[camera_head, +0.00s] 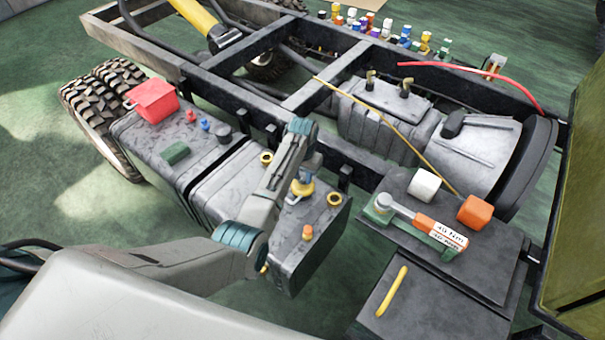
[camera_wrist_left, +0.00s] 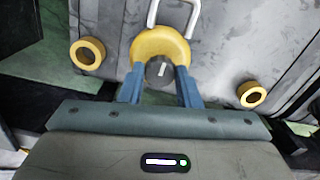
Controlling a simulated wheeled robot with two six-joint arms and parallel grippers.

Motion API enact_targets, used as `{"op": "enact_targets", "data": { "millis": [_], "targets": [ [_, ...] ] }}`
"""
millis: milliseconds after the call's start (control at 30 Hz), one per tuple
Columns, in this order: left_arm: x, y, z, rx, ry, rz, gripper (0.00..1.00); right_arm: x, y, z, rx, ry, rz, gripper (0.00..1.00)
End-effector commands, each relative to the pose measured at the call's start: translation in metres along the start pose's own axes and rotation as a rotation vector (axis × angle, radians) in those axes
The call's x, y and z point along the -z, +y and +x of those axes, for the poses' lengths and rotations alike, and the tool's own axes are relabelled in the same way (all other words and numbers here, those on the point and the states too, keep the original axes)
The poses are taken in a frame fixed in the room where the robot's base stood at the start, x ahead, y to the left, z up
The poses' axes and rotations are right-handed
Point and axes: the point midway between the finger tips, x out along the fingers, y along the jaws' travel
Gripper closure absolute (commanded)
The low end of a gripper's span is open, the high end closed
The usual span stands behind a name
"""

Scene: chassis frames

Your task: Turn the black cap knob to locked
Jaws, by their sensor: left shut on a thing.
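The black cap knob (camera_wrist_left: 159,71) has a white line across its top and sits in front of a round yellow collar (camera_wrist_left: 160,46) on the grey tank. My left gripper (camera_wrist_left: 160,80) has its two blue fingers on either side of the knob, shut on it. The knob is hidden there by the gripper. The white line points roughly up and down in the wrist view. My right gripper is not in view.
Two yellow rings (camera_wrist_left: 87,54) (camera_wrist_left: 252,95) flank the knob, and a pale metal loop (camera_wrist_left: 176,12) stands beyond the collar. On the tanks are an orange cap (camera_head: 307,232) and a red box (camera_head: 153,100). A torque tool (camera_head: 415,220) lies on the dark step at right.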

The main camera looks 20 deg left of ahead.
Motion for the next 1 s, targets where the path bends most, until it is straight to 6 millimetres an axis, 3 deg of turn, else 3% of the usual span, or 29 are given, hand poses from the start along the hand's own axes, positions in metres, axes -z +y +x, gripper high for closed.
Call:
{"op": "enact_targets", "data": {
  "millis": [267, 1000],
  "targets": [
    [0.000, 0.000, -0.005, 0.000, -0.001, 0.164, 0.93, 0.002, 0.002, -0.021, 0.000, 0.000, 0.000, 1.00],
    [0.001, 0.000, -0.003, 0.000, 0.001, 0.861, 0.93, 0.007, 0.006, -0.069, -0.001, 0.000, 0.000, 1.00]
  ]
}}
